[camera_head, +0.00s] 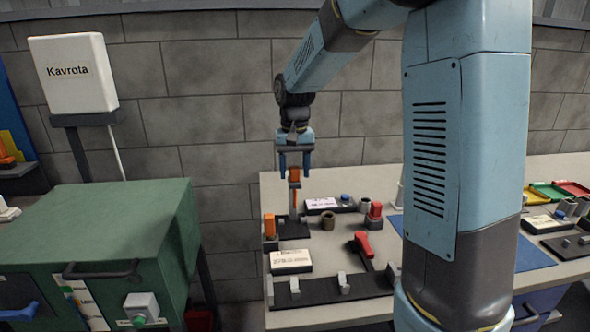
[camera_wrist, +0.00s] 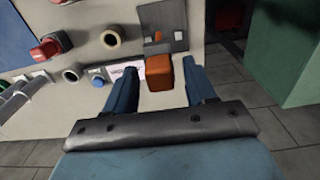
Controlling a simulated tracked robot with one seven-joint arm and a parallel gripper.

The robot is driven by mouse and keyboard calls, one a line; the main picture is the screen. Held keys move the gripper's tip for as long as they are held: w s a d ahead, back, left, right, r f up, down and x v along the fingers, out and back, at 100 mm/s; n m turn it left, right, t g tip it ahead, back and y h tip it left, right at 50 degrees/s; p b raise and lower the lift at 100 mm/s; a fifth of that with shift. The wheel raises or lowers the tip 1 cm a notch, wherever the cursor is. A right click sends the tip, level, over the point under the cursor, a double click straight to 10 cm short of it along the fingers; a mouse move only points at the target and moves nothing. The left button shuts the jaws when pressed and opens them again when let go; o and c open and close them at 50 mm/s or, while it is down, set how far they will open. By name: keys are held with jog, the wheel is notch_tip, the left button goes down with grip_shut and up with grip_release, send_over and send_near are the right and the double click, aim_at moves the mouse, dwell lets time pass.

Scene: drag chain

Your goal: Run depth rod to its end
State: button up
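An upright orange-topped piece (camera_head: 294,175), which looks like the depth rod, stands near the bench's left edge. A thin stem shows below its top. In the wrist view its orange block (camera_wrist: 159,73) lies between my fingers. My gripper (camera_head: 294,172) points down over it with its fingers apart. In the wrist view my gripper (camera_wrist: 162,85) shows a gap on each side of the block, so it is open and not holding it. The stem's lower end and any end stop are not clear.
A second orange block (camera_head: 270,227) stands on a dark base nearby. A brown ring (camera_head: 328,220), a red-topped piece (camera_head: 375,212), a red-handled tool (camera_head: 363,245) and a white labelled box (camera_head: 290,261) share the grey bench. A green cabinet (camera_head: 110,225) stands left, across a floor gap.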

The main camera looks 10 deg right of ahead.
notch_tip(320, 180, up, 14)
jog(key=shift+f, duration=0.15)
dwell(0.6)
jog(key=s+d+f+t, duration=0.2)
jog(key=s+d, duration=0.2)
jog(key=s, duration=0.9)
jog(key=s+d+f+n+t, duration=0.1)
jog(key=s+d+f+t, duration=0.1)
jog(key=s, duration=1.2)
jog(key=shift+s+d+f+t, duration=0.2)
jog(key=shift+d+t, duration=0.6)
jog(key=shift+d, duration=0.3)
